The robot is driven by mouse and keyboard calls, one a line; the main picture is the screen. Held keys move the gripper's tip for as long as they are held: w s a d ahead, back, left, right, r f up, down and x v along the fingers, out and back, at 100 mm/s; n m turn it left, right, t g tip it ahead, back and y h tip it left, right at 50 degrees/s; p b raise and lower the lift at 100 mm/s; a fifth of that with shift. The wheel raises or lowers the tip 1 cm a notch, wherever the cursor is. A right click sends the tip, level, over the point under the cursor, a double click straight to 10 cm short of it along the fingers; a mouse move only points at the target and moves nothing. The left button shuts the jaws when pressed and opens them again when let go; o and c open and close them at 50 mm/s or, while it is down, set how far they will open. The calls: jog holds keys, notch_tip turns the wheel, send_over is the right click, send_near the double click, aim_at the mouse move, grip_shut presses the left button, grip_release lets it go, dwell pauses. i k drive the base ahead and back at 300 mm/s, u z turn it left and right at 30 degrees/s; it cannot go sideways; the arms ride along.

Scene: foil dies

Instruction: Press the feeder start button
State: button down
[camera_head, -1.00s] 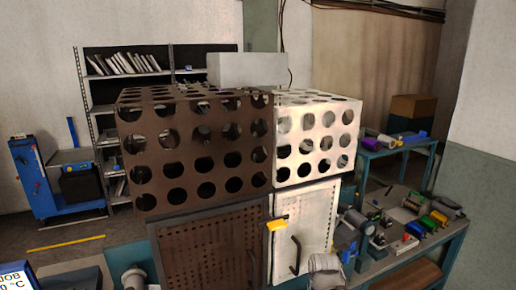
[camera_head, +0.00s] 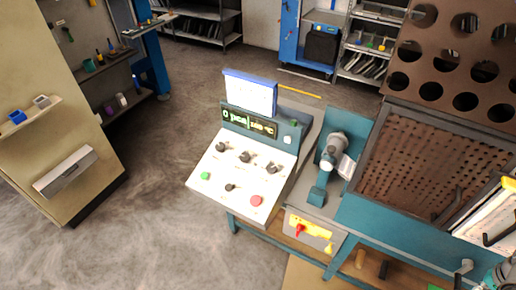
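A sloped white control panel (camera_head: 238,178) stands left of the machine in the head view. It carries a green button (camera_head: 206,176) at its lower left, a larger red button (camera_head: 256,200) at its lower right and several dark knobs. No label naming the feeder start button is readable, so I cannot confirm which control it is. A dark display (camera_head: 248,122) with green characters sits behind the knobs. A blue-framed sign (camera_head: 250,93) stands above it. My gripper is not visible.
The machine's brown perforated guard (camera_head: 415,155) is at the right. A grey, teal-based device (camera_head: 328,165) stands between panel and guard. A beige cabinet (camera_head: 60,115) is at the left. Grey floor (camera_head: 150,215) lies clear between cabinet and panel.

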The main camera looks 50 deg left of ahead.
aim_at(204, 175)
jog(key=u, duration=2.1)
